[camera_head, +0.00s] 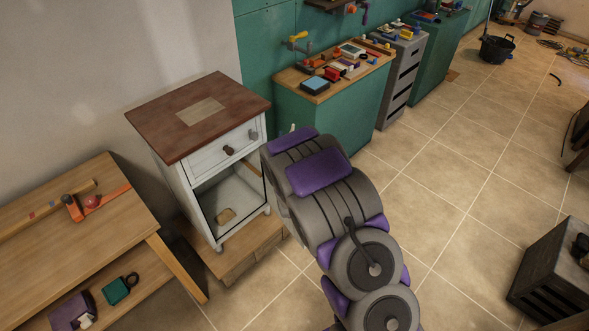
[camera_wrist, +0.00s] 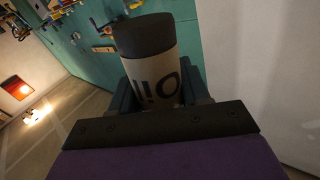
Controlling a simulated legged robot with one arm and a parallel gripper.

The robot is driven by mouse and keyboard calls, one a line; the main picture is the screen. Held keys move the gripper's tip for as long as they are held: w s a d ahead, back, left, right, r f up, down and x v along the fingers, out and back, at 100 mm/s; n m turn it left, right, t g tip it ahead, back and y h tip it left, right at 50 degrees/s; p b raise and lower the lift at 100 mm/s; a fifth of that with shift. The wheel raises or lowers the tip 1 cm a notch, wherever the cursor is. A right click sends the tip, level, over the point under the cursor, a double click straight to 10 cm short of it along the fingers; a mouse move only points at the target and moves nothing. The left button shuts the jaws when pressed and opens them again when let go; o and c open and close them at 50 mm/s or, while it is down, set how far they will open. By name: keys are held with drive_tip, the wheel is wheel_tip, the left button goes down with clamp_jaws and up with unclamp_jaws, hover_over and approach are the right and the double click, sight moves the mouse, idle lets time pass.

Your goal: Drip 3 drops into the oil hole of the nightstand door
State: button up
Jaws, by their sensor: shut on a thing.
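My gripper (camera_wrist: 158,90) is shut on an oil bottle (camera_wrist: 150,65), pale with dark lettering and a dark end, in the wrist view. The lettering appears upside down there. In the head view my arm hides the gripper and most of the bottle; a small pale tip (camera_head: 292,128) shows just beyond the arm. The white nightstand (camera_head: 183,187) with a brown top stands left of my arm. Its drawer is shut and its lower compartment is open to view. The door and its oil hole cannot be made out; my arm covers the nightstand's right side.
The nightstand stands on a low wooden platform (camera_head: 238,252). A wooden bench (camera_head: 60,215) with tools is at the left. A green cabinet (camera_head: 330,125) with several items on top stands behind my arm. A dark crate (camera_head: 548,270) is at the right. Tiled floor between is clear.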

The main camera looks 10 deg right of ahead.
wheel_tip(320, 180, down, 22)
drive_tip(key=a+m+t+y+b, duration=0.1)
drive_tip(key=m, duration=0.6)
drive_tip(key=shift+w+a+m+y+b, duration=0.3)
drive_tip(key=shift+w+b, duration=0.1)
drive_tip(key=shift+w, duration=0.05)
drive_tip(key=shift+r, duration=0.15)
drive_tip(key=shift+s+f, duration=0.15)
drive_tip(key=shift+f, duration=0.05)
drive_tip(key=shift+a+r+m+p, duration=0.2)
drive_tip(key=shift+m+p, duration=0.1)
drive_tip(key=shift+m, duration=0.3)
drive_tip(key=shift+a+r+m+h, duration=0.25)
drive_tip(key=shift+r+m, duration=0.15)
drive_tip(key=shift+m, duration=0.4)
drive_tip(key=shift+a+r+m+h, duration=0.1)
drive_tip(key=shift+r+m+h, duration=0.25)
drive_tip(key=shift+m, duration=0.45)
idle(2.0)
idle(0.5)
drive_tip(key=f+n, duration=0.1)
drive_tip(key=n, duration=0.1)
drive_tip(key=d+f+n+y+p, duration=0.1)
drive_tip(key=n, duration=0.2)
drive_tip(key=shift+d+f, duration=0.15)
